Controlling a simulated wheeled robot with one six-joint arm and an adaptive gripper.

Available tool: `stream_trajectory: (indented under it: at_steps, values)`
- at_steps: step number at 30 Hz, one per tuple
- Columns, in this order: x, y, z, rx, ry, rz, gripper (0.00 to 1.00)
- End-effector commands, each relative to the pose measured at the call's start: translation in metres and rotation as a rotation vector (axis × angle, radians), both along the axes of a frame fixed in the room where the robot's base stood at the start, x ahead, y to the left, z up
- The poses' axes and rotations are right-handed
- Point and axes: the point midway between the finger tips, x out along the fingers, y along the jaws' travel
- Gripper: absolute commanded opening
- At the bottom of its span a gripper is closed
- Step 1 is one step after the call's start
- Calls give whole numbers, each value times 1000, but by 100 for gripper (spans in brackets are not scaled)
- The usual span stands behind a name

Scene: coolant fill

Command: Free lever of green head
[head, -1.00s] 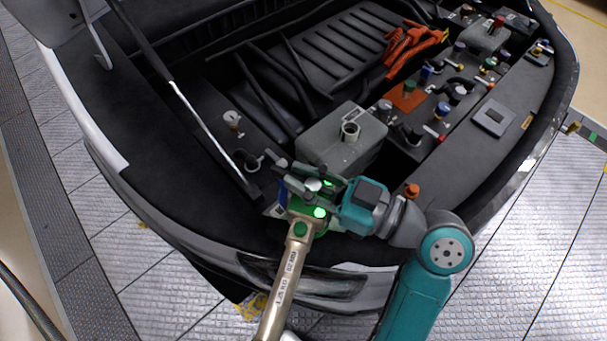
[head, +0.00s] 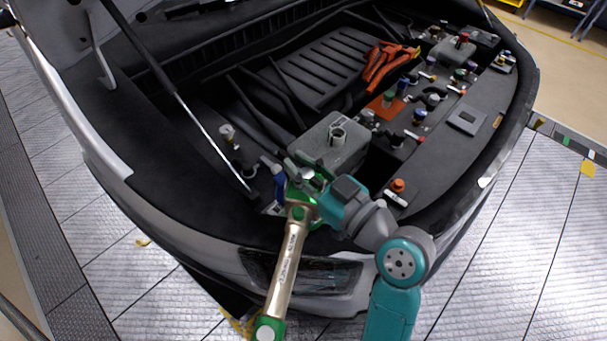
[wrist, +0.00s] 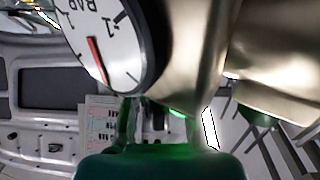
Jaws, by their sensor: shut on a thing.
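The green head (head: 299,197) sits at the top of a long tan metal cylinder (head: 287,262) in front of the grey tank, by the car's front edge. My gripper (head: 304,178) is shut at the head, at its upper right. The fingers and the head overlap, so the exact contact is hidden. A blue upright piece (head: 279,186) stands at the head's left; I cannot tell whether it is the lever. In the wrist view a round BAR gauge (wrist: 104,42) with a red needle, a shiny metal body (wrist: 195,50) and a dark green block (wrist: 160,163) are close up.
The grey tank (head: 325,158) with its filler neck stands just behind the head. Orange cables (head: 385,65) and several coloured caps lie further right in the engine bay. An orange cap (head: 398,186) is right of my wrist. The patterned floor (head: 510,220) at the right is clear.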

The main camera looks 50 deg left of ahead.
Motion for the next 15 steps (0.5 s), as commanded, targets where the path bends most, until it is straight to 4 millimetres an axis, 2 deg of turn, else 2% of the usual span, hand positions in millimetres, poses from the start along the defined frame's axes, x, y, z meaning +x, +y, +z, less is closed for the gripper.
stream_trajectory:
  at_steps: [6,15]
  values:
    - [1,-1,-1,-2,0,-80,0]
    - [2,-1,-1,-3,1,-107,0]
